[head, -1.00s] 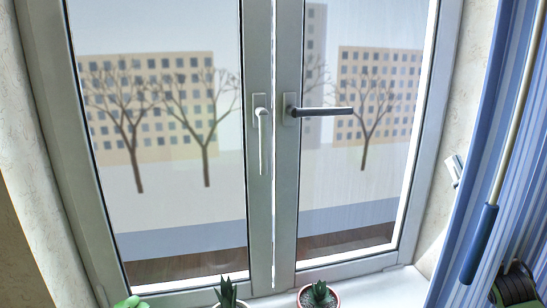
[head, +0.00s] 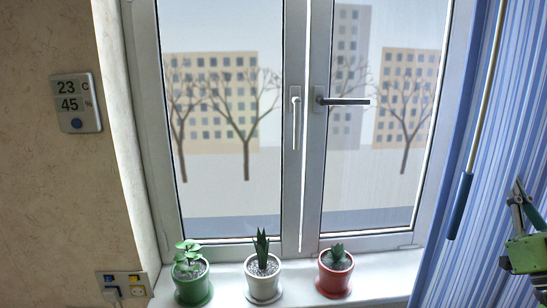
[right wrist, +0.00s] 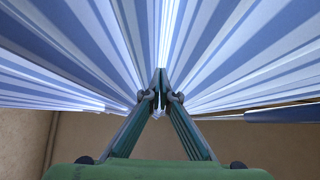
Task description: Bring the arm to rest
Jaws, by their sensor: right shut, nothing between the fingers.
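My right arm's green gripper shows at the right edge of the head view, its fingertips (head: 519,196) pointing up in front of the blue striped curtain (head: 489,130). In the right wrist view the fingertips (right wrist: 161,88) meet with nothing between them, and the curtain (right wrist: 215,50) fills the upper part behind them. Whether the fingers touch the curtain I cannot tell. My left gripper is not in view.
The window has a left handle (head: 294,120) hanging down and a right handle (head: 340,101) lying horizontal. Green (head: 193,288), white (head: 263,283) and red (head: 335,278) pots stand on the sill. A blue-gripped rod (head: 460,207) hangs by the curtain. A thermometer (head: 76,103) and sockets (head: 123,286) are on the left wall.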

